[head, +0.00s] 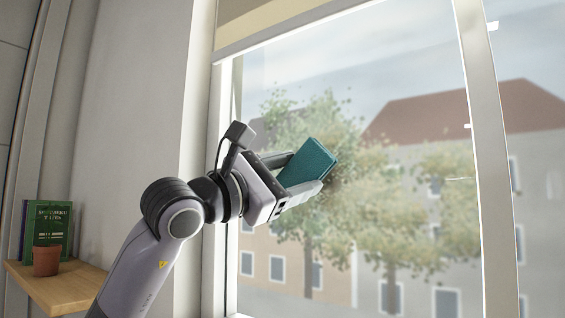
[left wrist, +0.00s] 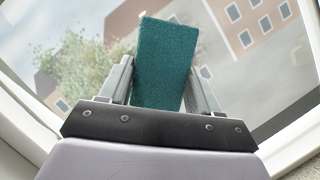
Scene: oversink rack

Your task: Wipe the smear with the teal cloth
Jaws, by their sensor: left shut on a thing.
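My left gripper (head: 304,174) is shut on the teal cloth (head: 307,161), which is a flat folded block held between the two fingers in front of the window pane (head: 420,70). In the left wrist view the cloth (left wrist: 163,62) stands up between the fingers and sticks out past their tips. A faint brownish patch (head: 344,165) shows just right of the cloth, against the trees; it may be the smear, partly hidden by the cloth. I cannot tell whether the cloth touches the glass. My right gripper is out of view.
The white window frame (head: 482,150) borders the pane on the right, and a blind (head: 262,20) hangs at the top. At lower left, a wooden shelf (head: 70,290) holds green books (head: 50,228) and a small terracotta pot (head: 46,261). The pane right of the gripper is clear of objects.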

